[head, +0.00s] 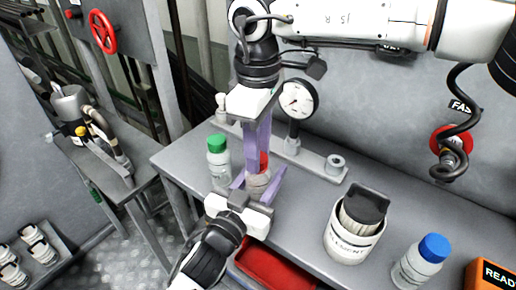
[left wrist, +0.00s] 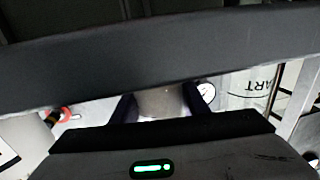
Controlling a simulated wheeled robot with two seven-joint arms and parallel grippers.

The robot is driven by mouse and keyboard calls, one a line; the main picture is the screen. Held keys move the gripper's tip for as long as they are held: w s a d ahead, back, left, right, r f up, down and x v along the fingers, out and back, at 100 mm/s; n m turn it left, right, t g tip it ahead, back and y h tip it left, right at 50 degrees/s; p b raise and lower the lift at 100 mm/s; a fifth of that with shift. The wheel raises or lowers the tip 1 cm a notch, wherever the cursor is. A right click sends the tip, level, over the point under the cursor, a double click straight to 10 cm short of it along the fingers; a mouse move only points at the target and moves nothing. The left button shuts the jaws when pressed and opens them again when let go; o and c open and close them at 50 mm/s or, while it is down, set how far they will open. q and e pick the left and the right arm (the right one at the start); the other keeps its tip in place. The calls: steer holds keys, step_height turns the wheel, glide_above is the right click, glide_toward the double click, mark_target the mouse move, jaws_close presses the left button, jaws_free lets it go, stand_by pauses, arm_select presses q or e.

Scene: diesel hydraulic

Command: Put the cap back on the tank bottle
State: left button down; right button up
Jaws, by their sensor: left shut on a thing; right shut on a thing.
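The tank bottle (head: 258,181) is a pale bottle near the middle of the head view, mostly hidden by my grippers. My left gripper (head: 262,184), coming from below, is shut on it, with a finger on either side. The bottle also shows between the dark fingers in the left wrist view (left wrist: 160,103). The red cap (head: 263,160) is right above the bottle's top. My right gripper (head: 258,155) points straight down from above, its purple fingers shut on the cap. Whether the cap touches the bottle's neck cannot be told.
A green-capped bottle (head: 218,160) stands close on the left. A dial gauge (head: 297,98) stands behind. A filled container (head: 352,243), a blue-capped bottle (head: 417,268) and an orange box (head: 490,276) are at right. A red tray (head: 278,268) is at the front.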

steer(key=o, duration=1)
steer(key=shift+r, duration=0.1)
steer(key=shift+r, duration=2.2)
steer(key=shift+c, duration=0.4)
